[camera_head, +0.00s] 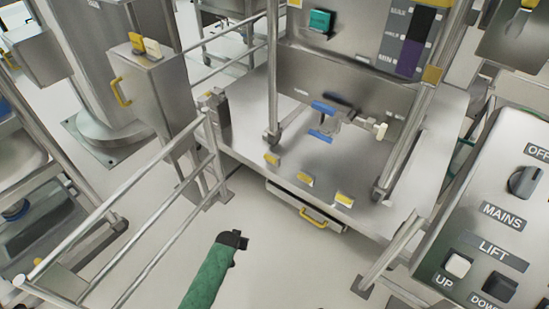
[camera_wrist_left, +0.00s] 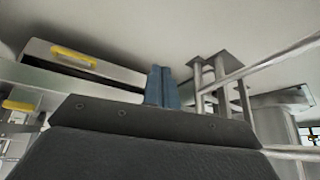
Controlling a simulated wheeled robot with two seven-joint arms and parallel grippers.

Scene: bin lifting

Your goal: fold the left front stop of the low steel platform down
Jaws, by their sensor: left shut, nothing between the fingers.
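The low steel platform (camera_head: 240,125) lies ahead in the head view. Several small yellow-faced pieces sit along its front edge; the leftmost, apparently the left front stop (camera_head: 272,159), is in front of the left caster of a steel frame. Whether it stands up or lies flat is hard to tell. A middle piece (camera_head: 305,179) and a right piece (camera_head: 344,200) also show. My left gripper (camera_head: 238,240), on a green-sleeved arm, is in front of the platform, below and left of the stop, apart from it. In the left wrist view its blue fingers (camera_wrist_left: 162,87) are together and empty. My right gripper is out of view.
A drawer with a yellow handle (camera_head: 316,218) is under the platform's front edge; the handle also shows in the left wrist view (camera_wrist_left: 73,57). Steel railings (camera_head: 150,205) stand left. A control panel (camera_head: 500,215) is at the right. Floor between is clear.

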